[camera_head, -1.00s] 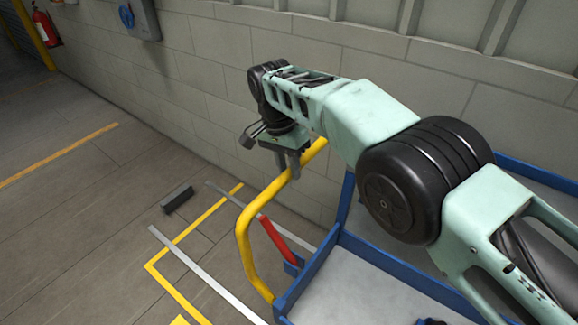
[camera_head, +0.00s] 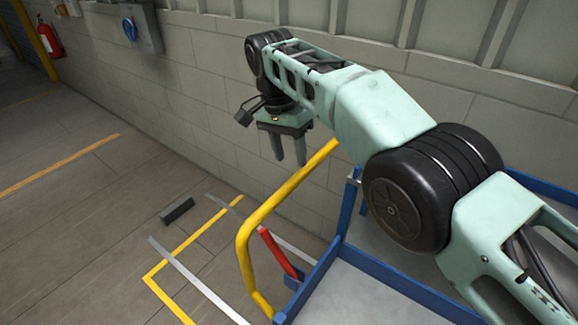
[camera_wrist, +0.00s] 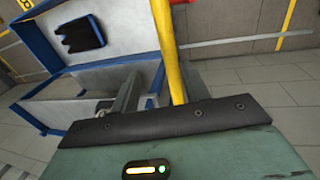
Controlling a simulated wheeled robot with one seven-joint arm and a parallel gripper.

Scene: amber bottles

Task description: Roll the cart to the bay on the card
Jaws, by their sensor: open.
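The cart has a blue frame (camera_head: 318,278) and grey decks, in the lower right of the head view; my arm hides part of it. Its yellow push handle (camera_head: 243,246) rises at the cart's left end. A red lever (camera_head: 276,251) leans beside the handle. My gripper (camera_head: 289,152) is open, pointing down above and behind the handle's upper bar. In the wrist view the yellow handle (camera_wrist: 168,50) runs close by the fingers of my gripper (camera_wrist: 143,92); I cannot tell whether they touch. No card is readable in these frames.
Yellow floor lines (camera_head: 165,263) and grey strips (camera_head: 190,275) mark the floor left of the cart. A dark block (camera_head: 177,211) lies there. A block wall (camera_head: 190,80) runs behind, with a fire extinguisher (camera_head: 48,40). The left floor is open.

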